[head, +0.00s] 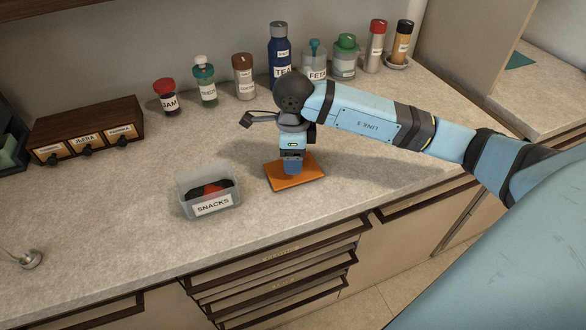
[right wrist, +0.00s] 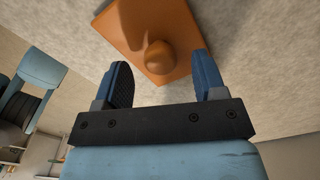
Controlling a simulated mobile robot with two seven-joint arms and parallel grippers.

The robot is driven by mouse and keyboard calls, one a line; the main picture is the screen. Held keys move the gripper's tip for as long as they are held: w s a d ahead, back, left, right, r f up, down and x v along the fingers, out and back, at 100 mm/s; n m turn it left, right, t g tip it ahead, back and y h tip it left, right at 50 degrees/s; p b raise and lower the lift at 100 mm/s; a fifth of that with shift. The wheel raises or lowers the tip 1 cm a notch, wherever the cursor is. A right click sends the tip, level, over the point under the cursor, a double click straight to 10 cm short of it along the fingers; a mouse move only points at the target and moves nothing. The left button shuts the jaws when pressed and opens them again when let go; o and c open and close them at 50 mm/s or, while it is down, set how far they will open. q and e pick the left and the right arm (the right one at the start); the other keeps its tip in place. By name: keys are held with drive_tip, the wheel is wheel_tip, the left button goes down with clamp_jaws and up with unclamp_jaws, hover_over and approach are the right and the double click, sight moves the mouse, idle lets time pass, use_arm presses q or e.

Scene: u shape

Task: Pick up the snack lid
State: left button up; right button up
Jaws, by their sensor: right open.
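The snack lid (head: 310,180) is a flat orange square lying on the counter, right of the snack box. In the right wrist view the lid (right wrist: 130,28) shows a round orange knob (right wrist: 157,56) in its middle. My right gripper (head: 292,168) points down over the lid and hides its knob in the head view. In the right wrist view its two blue fingers (right wrist: 160,82) are apart, with the knob between and just beyond their tips. The clear box labelled SNACKS (head: 212,206) stands uncovered with dark and red items inside. My left gripper is not in view.
A wooden drawer unit (head: 88,120) stands at the back left. Several jars and bottles, among them the blue TEA bottle (head: 280,58), line the wall. A small metal object (head: 28,259) lies at the left. The counter front (head: 130,260) is clear.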

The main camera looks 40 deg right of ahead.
wheel_tip(320, 180, down, 2)
drive_tip(key=shift+f, duration=0.25)
drive_tip(key=c, duration=1)
drive_tip(key=shift+r, duration=0.1)
